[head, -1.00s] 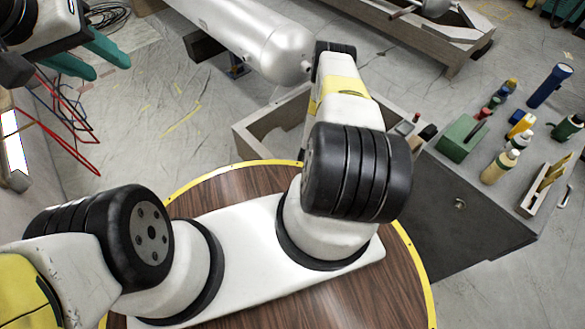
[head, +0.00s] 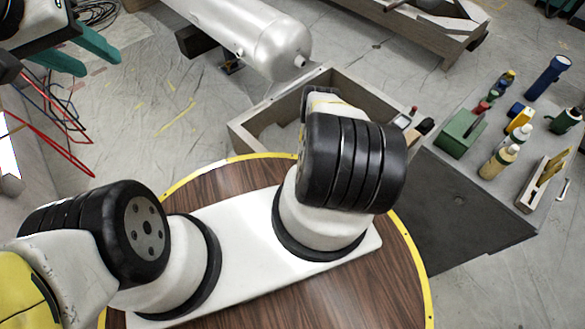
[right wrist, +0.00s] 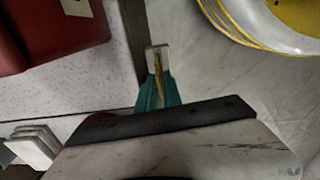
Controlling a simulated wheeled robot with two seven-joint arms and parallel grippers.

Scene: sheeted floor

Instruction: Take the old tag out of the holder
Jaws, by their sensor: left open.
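My left gripper (head: 82,52) is at the upper left of the head view, its teal fingers apart and nothing visible between them. My right gripper (right wrist: 157,58) shows only in the right wrist view. Its teal fingers are close together, with a thin yellowish strip between them and a pale piece at the tips. I cannot tell whether they grip it. The tag holder and the old tag cannot be made out for certain in either view.
A silver tank (head: 250,32) lies at the top. A grey workbench (head: 465,180) at the right carries bottles and a green box (head: 460,135). Red cables (head: 60,145) hang at the left. The right wrist view shows a red box (right wrist: 50,30) and pale stacked plates (right wrist: 33,146).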

